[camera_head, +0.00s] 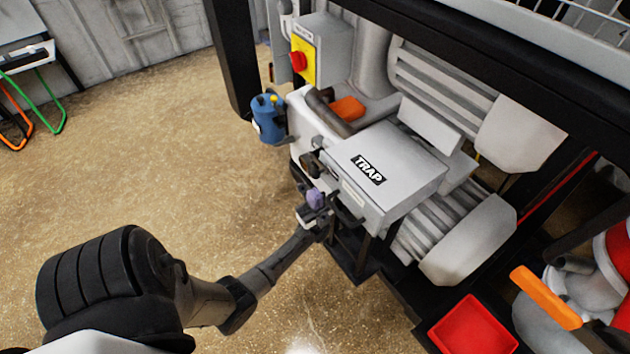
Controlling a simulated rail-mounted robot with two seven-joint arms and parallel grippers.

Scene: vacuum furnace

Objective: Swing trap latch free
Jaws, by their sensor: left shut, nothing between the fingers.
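The grey box labelled TRAP (405,165) stands at the middle of the head view, its lid lying flat and closed. Small dark fittings (311,163) sit at its left side; I cannot tell which of them is the latch. My left gripper (328,207) is at the box's near left face, just below the lid edge. It is shut with nothing held. A small purple part (315,198) shows at the gripper. The fingertips are small and dark, and whether they touch the box is unclear. My right gripper is out of view.
Ribbed pump bodies (445,85) stand behind and right of the box. A blue canister (268,118) and a yellow panel with a red knob (299,61) are behind left. A red tray (473,328) and orange handle (545,297) lie right.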

